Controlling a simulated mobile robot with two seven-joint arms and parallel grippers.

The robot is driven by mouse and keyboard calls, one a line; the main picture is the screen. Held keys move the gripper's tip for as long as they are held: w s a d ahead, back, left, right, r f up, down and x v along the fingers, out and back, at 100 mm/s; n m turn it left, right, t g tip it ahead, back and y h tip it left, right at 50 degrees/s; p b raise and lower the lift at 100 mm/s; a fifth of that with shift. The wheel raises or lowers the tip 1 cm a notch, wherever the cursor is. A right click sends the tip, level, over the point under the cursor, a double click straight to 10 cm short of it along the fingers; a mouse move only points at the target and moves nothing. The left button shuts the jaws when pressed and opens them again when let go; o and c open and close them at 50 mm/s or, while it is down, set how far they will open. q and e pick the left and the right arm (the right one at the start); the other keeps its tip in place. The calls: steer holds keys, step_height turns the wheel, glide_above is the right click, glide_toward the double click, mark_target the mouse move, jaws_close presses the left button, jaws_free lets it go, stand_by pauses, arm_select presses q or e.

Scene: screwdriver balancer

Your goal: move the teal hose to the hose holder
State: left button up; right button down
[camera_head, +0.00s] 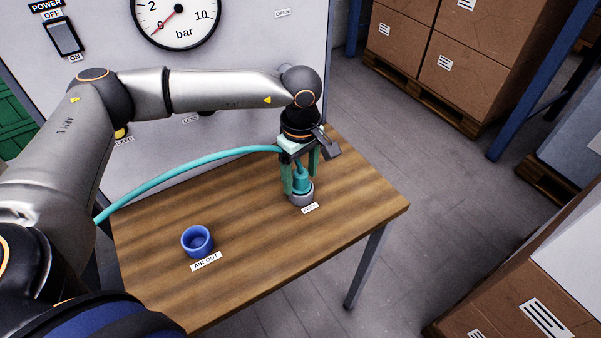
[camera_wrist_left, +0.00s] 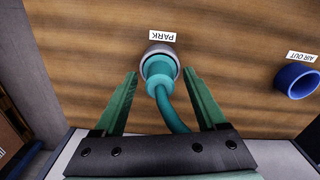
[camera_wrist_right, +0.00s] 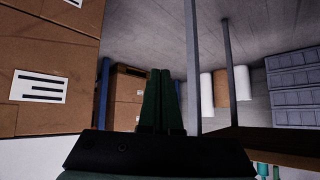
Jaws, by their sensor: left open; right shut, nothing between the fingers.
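The teal hose (camera_head: 172,171) runs from the left across the table's far side, and its end fitting (camera_wrist_left: 158,72) points down into the grey ring-shaped holder labelled PARK (camera_head: 301,199), also seen in the left wrist view (camera_wrist_left: 160,50). My left gripper (camera_head: 301,184) points down over the holder. Its fingers are open, one on each side of the hose end, with visible gaps in the left wrist view. The blue cup-shaped holder labelled AIR OUT (camera_head: 197,241) stands empty at the front left. My right gripper (camera_wrist_right: 161,72) is shut and empty, away from the table.
The wooden table (camera_head: 330,225) is clear between the two holders. A panel (camera_head: 250,40) with a pressure gauge (camera_head: 176,15) and a power switch (camera_head: 65,38) stands behind it. Cardboard boxes (camera_head: 480,60) are at the right. In the right wrist view, boxes (camera_wrist_right: 45,70) fill the left side.

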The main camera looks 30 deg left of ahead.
arm_select(q)
steer(key=shift+r, duration=0.15)
step_height(320, 180, up, 12)
steer(key=shift+r, duration=0.15)
arm_select(e)
steer(key=shift+w+a+r, duration=0.45)
steer(key=shift+a+r, duration=0.1)
steer(key=shift+a, duration=0.1)
